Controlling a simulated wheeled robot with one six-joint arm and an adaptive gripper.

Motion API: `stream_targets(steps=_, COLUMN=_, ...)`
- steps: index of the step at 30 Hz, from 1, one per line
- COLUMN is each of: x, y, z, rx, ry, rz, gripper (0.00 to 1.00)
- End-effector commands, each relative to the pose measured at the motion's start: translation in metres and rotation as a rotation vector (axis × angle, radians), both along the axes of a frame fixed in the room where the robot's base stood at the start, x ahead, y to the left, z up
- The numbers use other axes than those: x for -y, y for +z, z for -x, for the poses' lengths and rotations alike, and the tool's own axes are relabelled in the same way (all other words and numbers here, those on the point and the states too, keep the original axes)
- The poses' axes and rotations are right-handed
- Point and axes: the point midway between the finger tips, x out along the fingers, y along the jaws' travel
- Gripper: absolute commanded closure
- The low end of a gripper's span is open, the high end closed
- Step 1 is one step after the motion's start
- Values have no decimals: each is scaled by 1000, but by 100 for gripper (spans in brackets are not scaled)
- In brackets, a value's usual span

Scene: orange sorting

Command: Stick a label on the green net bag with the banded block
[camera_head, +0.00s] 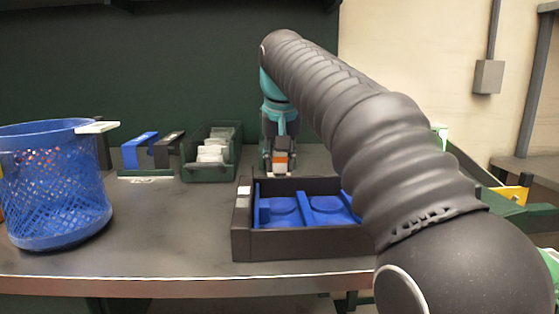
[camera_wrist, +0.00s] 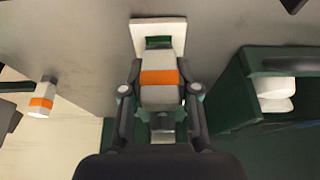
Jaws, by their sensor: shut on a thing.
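My gripper (camera_head: 280,150) is shut on the banded block (camera_wrist: 160,92), which is white-grey with an orange band. The block also shows in the head view (camera_head: 281,162), low over the dark worktop, behind the black box. In the wrist view a white square piece (camera_wrist: 144,30) with a dark green middle lies at the block's far end. I cannot tell whether it touches the block or lies on the surface. I cannot make out a green net bag for certain in either view.
A green bin (camera_head: 210,172) with white packets stands left of my gripper. A black box (camera_head: 300,243) with blue inserts is in front. A blue mesh basket (camera_head: 55,200) stands at left. Another orange-banded white piece (camera_wrist: 42,97) shows in the wrist view. The worktop's left middle is clear.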

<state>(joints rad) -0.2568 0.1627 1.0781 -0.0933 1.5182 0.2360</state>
Motion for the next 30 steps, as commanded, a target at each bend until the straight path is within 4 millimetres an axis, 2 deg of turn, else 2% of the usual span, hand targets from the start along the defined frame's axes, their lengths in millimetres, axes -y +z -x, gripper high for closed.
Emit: stream_targets(steps=30, x=0, y=-7, z=0, rx=0, ry=0, rz=0, gripper=100)
